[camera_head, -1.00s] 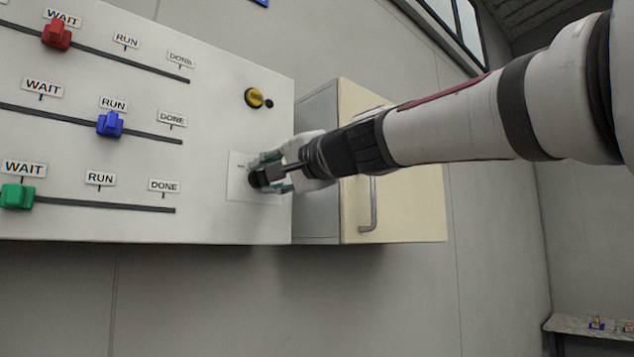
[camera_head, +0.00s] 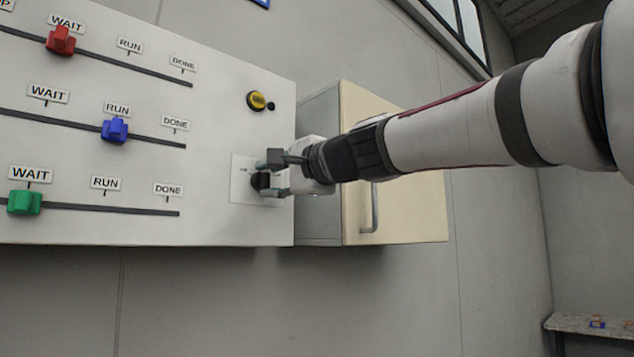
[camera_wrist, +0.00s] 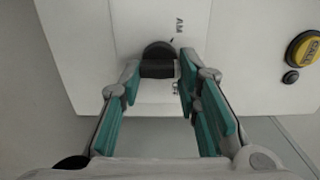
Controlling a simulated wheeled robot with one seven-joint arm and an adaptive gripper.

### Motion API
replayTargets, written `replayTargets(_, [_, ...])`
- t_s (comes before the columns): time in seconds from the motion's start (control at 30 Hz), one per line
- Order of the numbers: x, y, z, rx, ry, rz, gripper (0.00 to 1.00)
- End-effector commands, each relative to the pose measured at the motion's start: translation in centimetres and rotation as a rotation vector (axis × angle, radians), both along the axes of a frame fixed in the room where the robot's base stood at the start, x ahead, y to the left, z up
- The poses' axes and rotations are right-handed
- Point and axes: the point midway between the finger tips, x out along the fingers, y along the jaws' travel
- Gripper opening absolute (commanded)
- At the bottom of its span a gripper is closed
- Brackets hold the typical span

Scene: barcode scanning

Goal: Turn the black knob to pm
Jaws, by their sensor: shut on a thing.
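The black knob (camera_head: 259,181) sits on a white plate (camera_head: 241,191) at the panel's right end. My gripper (camera_head: 269,172) reaches it from the right, its fingers around it. In the wrist view the knob (camera_wrist: 158,55) shows between the teal-padded fingers (camera_wrist: 160,72), one on each side, and my gripper is shut on it. An "AM" label (camera_wrist: 180,26) lies just beyond the knob. Another small label beside the right fingertip is partly hidden and I cannot read it. No pm mark is readable.
A yellow button (camera_head: 256,101) is above the plate, with a small black one beside it. Red, blue and green sliders (camera_head: 115,130) sit on tracks at left. A cream cabinet (camera_head: 410,200) with a handle stands right of the panel, behind my arm.

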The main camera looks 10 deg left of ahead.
Motion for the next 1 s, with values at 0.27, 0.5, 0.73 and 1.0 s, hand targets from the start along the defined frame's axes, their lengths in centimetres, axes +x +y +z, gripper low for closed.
replayTargets(0.27, [0.1, 0.0, 0.2, 0.004, -0.003, -0.003, 0.50])
replayTargets(0.5, [0.0, 0.0, 0.1, 0.001, -0.002, -0.001, 0.50])
replayTargets(0.73, [-0.9, -1.0, 0.2, 0.000, -0.003, -0.002, 0.50])
replayTargets(1.0, [-4.4, -5.0, 0.2, 0.003, -0.004, -0.004, 0.50])
